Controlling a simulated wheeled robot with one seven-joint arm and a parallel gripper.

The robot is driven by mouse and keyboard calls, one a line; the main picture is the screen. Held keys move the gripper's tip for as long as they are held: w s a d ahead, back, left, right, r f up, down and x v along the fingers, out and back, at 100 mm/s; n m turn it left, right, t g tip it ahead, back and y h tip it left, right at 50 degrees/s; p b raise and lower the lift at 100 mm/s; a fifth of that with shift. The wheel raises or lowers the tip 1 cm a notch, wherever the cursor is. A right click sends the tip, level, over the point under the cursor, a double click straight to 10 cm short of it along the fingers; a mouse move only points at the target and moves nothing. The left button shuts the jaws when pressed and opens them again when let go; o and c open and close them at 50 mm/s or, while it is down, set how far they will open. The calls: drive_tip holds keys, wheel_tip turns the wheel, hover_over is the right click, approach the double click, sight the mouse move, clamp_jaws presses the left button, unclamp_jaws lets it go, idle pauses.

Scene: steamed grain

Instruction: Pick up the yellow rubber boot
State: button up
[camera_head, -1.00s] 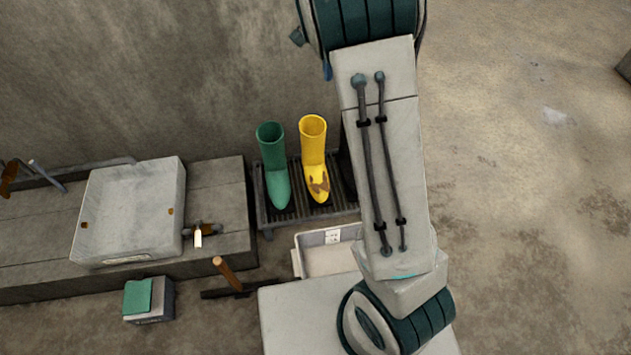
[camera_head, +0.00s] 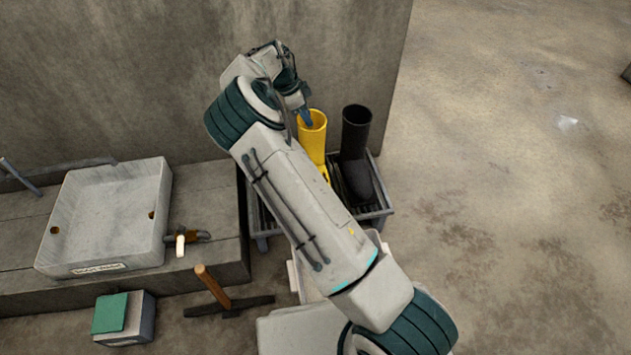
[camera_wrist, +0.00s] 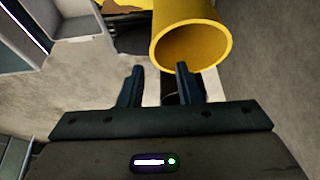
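The yellow rubber boot (camera_head: 313,143) stands upright on a dark rack, partly behind my arm. Its open top (camera_wrist: 194,47) shows large in the wrist view. My gripper (camera_wrist: 158,68) is open, its two dark fingers apart with nothing held between them. The right finger overlaps the boot's near rim in the picture; I cannot tell whether it is inside, outside or touching. In the head view my gripper (camera_head: 304,113) is at the boot's top, mostly hidden by the wrist. The boot's lower part is hidden by my arm.
A black boot (camera_head: 357,150) stands just right of the yellow one on the rack (camera_head: 378,211). A concrete wall (camera_head: 130,70) rises behind.

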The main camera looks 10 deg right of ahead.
sight(317, 136)
drive_tip(key=b+x, duration=0.1)
drive_tip(key=x, duration=0.2)
drive_tip(key=b+x, duration=0.1)
drive_tip(key=x, duration=0.1)
drive_tip(key=s+b+x, duration=0.1)
drive_tip(key=b+x, duration=0.1)
drive_tip(key=x, duration=0.1)
drive_tip(key=shift+a+f, duration=0.15)
drive_tip(key=shift+f, duration=0.3)
drive_tip(key=shift+w+f, duration=0.1)
drive_tip(key=shift+f, duration=0.25)
drive_tip(key=shift+r, duration=0.1)
drive_tip(key=shift+c, duration=0.3)
clamp_jaws()
idle(0.4)
